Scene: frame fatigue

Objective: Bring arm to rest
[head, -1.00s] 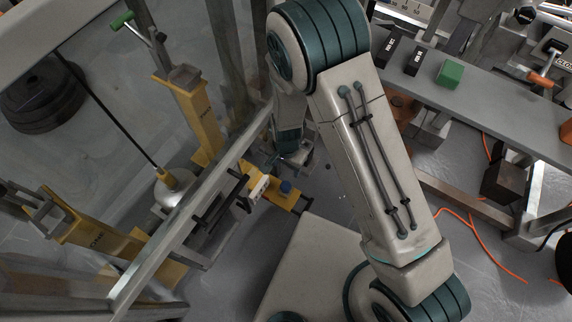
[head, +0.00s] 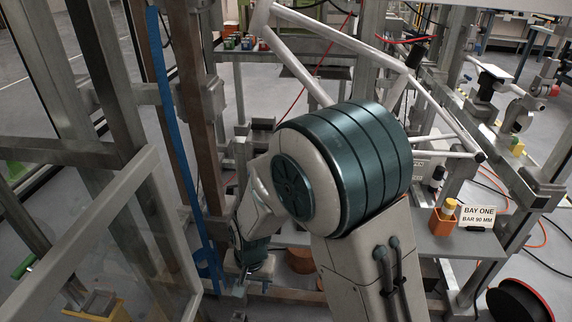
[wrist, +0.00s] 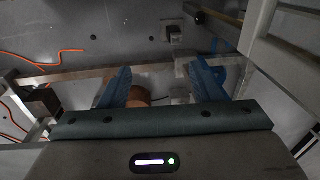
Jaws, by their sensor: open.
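My gripper (wrist: 161,78) shows in the wrist view as two blue fingers standing wide apart, with nothing held between them. In the head view my gripper end (head: 240,284) hangs low at the bottom centre-left, small and partly unclear. My arm is folded, with its large teal joint in the middle of the head view and the lower links pointing down behind it. A metal beam (wrist: 75,77) crosses behind the fingers in the wrist view.
A blue strip (head: 178,140) runs down a brown upright beside my arm. A glass-panelled frame (head: 140,235) stands close on the left. A grey shelf (head: 445,242) with an orange holder (head: 441,222) and a "BAY ONE" sign (head: 478,216) is on the right. An orange-brown round thing (wrist: 139,95) lies beyond the fingers.

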